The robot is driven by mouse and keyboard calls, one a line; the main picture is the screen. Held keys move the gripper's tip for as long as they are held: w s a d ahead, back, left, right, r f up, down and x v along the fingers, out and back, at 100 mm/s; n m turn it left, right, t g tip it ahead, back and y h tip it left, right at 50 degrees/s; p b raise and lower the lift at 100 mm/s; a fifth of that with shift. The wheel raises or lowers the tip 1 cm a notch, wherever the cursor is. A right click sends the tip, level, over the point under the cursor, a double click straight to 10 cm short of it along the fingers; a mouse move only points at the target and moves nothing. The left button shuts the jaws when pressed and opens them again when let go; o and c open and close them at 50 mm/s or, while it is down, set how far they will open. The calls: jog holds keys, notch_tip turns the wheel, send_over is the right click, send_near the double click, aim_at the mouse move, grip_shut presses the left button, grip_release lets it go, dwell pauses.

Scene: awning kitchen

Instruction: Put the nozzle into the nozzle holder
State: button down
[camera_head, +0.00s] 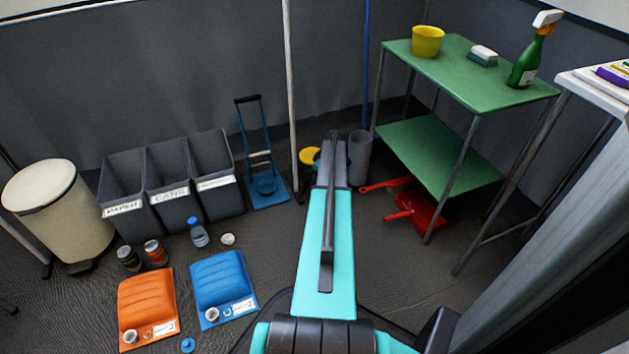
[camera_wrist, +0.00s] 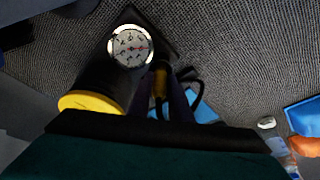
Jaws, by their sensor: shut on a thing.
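In the wrist view, my gripper (camera_wrist: 165,75) points down at the floor, its dark fingers partly hidden by the wrist. It is shut on a small yellow and black piece, seemingly the nozzle (camera_wrist: 160,88). Black hose (camera_wrist: 186,80) loops beside it. I cannot pick out the nozzle holder. My arm hides the fingers in the head view.
A yellow-topped object (camera_head: 309,156) and a grey cylinder (camera_head: 361,158) flank my arm. A green shelf (camera_head: 480,72) stands right, with a red dustpan (camera_head: 425,210) below. Grey bins (camera_head: 170,180) and orange (camera_head: 146,302) and blue (camera_head: 222,280) pads are left.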

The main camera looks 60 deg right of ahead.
jog(key=shift+f, duration=0.45)
dwell(0.4)
jog(key=c, duration=1.5)
grip_release()
jog(key=shift+c, duration=0.2)
jog(key=shift+o, duration=0.4)
jog(key=o, duration=0.4)
jog(key=shift+r, duration=0.1)
jog(key=shift+r+p, duration=2.35)
jog(key=shift+r, duration=1.55)
